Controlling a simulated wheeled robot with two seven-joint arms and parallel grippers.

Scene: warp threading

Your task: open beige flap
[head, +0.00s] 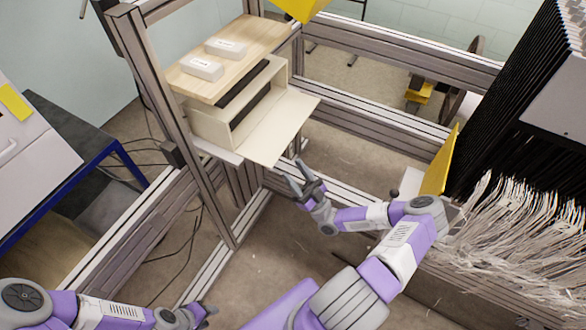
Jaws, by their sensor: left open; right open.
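The beige flap (275,132) is a flat panel at the front of a beige box (205,122). It stands out from the box at an angle, and the box's dark inside shows behind it. My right gripper (294,172) is open and empty, just below and right of the flap's near corner. A small gap seems to lie between them. My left gripper (209,311) is low in the picture, far from the flap. Its fingers are small and partly hidden, and nothing shows in them.
A wooden board (235,52) with two white boxes (202,68) lies on top of the beige box. A metal frame post (165,120) stands left of it. A metal beam (375,125) runs behind. White threads (510,225) hang at right. Open floor lies below the flap.

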